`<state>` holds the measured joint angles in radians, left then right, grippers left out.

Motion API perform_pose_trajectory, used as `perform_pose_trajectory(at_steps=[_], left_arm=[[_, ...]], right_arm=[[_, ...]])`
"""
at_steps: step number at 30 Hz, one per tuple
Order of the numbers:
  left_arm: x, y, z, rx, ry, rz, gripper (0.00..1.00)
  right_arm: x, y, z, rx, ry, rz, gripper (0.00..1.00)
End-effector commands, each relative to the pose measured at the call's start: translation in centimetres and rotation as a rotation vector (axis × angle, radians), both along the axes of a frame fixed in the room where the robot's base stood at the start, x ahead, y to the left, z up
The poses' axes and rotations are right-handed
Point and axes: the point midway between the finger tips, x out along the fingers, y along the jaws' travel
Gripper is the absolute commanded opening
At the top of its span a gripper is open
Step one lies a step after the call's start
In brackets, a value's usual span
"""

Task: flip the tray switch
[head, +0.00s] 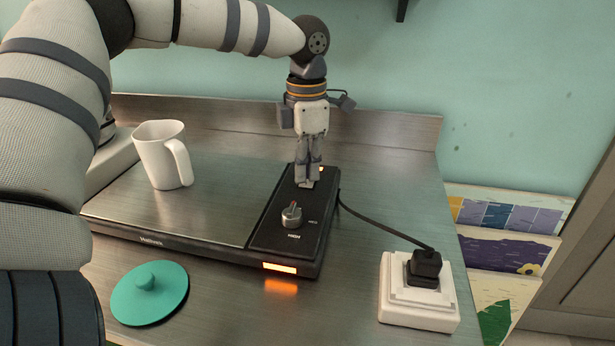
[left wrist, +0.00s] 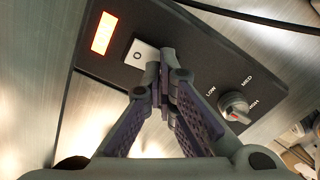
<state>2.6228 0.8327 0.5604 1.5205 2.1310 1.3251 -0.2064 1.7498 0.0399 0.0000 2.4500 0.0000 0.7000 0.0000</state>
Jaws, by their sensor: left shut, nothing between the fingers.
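The tray (head: 200,215) is a flat metal warming tray with a black control panel (head: 274,237) along its right side. Its white rocker switch, marked O, shows in the left wrist view (left wrist: 141,54), partly covered by my fingertips. My left gripper (head: 307,182) points down over the far part of the panel, shut and empty. In the left wrist view its fingertips (left wrist: 163,60) are at the edge of the switch; I cannot tell whether they touch it. An orange indicator (left wrist: 104,33) glows beside the switch. My right gripper is not in view.
A dial knob (head: 292,215) sits on the panel nearer the front. A white mug (head: 160,155) stands on the tray. A teal lid (head: 149,293) lies in front. A black cord runs to a plug (head: 424,268) in a white socket block (head: 418,307) at right. An orange front light (head: 279,267) glows.

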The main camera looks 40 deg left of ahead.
Motion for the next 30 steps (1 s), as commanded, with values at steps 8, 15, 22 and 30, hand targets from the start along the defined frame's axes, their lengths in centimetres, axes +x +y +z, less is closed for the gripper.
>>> perform_pose_trajectory(at_steps=[8,15,22,30], left_arm=[[0.0,0.0,3.6,0.0,-0.011,0.0,0.0],[0.0,0.0,5.9,0.0,-0.009,-0.001,0.0],[0.0,0.0,6.4,0.0,-0.004,-0.001,0.0],[0.0,0.0,6.4,-0.001,-0.003,-0.001,0.0]], right_arm=[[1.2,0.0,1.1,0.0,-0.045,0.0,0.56],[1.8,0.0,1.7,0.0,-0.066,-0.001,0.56],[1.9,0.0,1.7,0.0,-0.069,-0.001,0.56],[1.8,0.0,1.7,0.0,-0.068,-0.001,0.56]])
